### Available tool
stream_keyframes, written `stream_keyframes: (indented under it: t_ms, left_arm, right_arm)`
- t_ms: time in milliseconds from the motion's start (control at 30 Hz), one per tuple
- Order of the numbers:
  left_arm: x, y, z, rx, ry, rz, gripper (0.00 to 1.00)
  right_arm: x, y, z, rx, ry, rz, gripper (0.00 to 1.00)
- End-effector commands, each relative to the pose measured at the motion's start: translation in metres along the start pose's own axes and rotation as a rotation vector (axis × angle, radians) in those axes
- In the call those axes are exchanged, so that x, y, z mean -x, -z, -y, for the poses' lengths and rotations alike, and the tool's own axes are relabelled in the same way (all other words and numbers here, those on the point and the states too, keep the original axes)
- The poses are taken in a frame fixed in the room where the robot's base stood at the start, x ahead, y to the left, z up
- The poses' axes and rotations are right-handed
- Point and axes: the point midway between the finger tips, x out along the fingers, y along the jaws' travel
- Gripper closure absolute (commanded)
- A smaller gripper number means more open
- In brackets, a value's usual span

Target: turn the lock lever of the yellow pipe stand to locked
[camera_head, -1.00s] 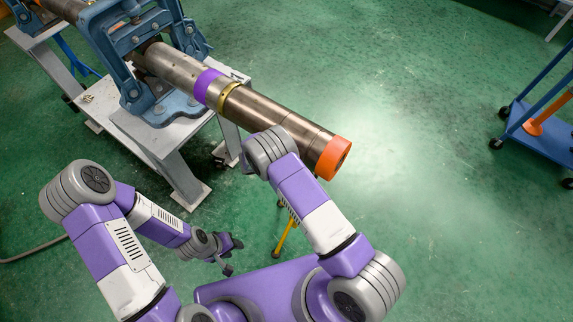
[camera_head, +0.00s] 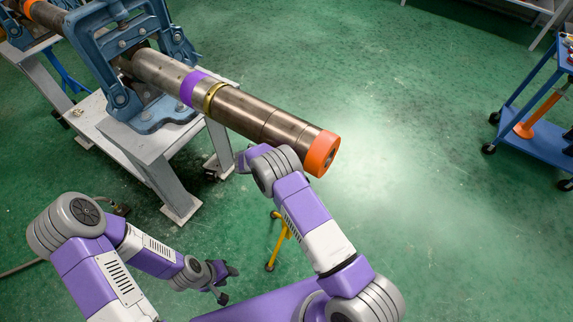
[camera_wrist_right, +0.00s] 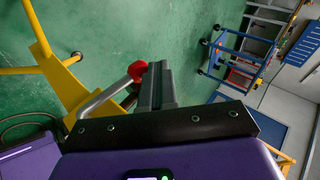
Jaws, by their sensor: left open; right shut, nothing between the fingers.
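The yellow pipe stand (camera_head: 281,240) shows in the head view as yellow legs under the pipe's orange-capped end, partly hidden by my right arm. In the right wrist view the yellow stand (camera_wrist_right: 58,75) is at the left. A grey lever rod (camera_wrist_right: 101,101) with a red ball knob (camera_wrist_right: 138,71) appears beside the fingers of my right gripper (camera_wrist_right: 159,82). That gripper is shut with nothing between its fingers; whether it touches the knob, I cannot tell. It is hidden in the head view. My left gripper (camera_head: 225,283) is open and empty, low, left of the stand.
A long steel pipe (camera_head: 262,118) with purple and gold bands lies in blue vises (camera_head: 135,60) on a grey bench (camera_head: 160,143). A blue cart (camera_head: 543,133) stands at the right. The green floor between is clear.

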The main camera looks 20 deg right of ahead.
Motion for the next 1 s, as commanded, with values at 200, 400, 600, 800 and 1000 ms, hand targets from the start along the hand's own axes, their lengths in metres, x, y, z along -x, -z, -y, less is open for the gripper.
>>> stream_keyframes:
  t_ms: [200, 400, 600, 800, 1000]
  left_arm:
    - [0.000, 0.000, 0.000, 0.000, 0.000, 0.000, 0.57]
    - [0.002, 0.000, 0.000, 0.000, 0.000, 0.000, 0.57]
    - [0.005, 0.000, -0.002, 0.000, 0.000, 0.000, 0.57]
    - [0.006, 0.000, -0.002, 0.000, 0.000, 0.000, 0.57]
    - [0.013, -0.001, -0.005, 0.000, 0.000, 0.000, 0.57]
  right_arm:
    - [0.000, 0.000, -0.001, 0.000, -0.003, 0.001, 1.00]
    - [0.002, 0.001, -0.004, 0.001, -0.004, 0.000, 1.00]
    - [0.009, 0.003, -0.010, 0.002, -0.003, 0.000, 1.00]
    - [0.013, 0.004, -0.012, 0.000, -0.002, 0.000, 1.00]
    - [0.032, 0.003, -0.010, 0.001, -0.003, 0.002, 1.00]
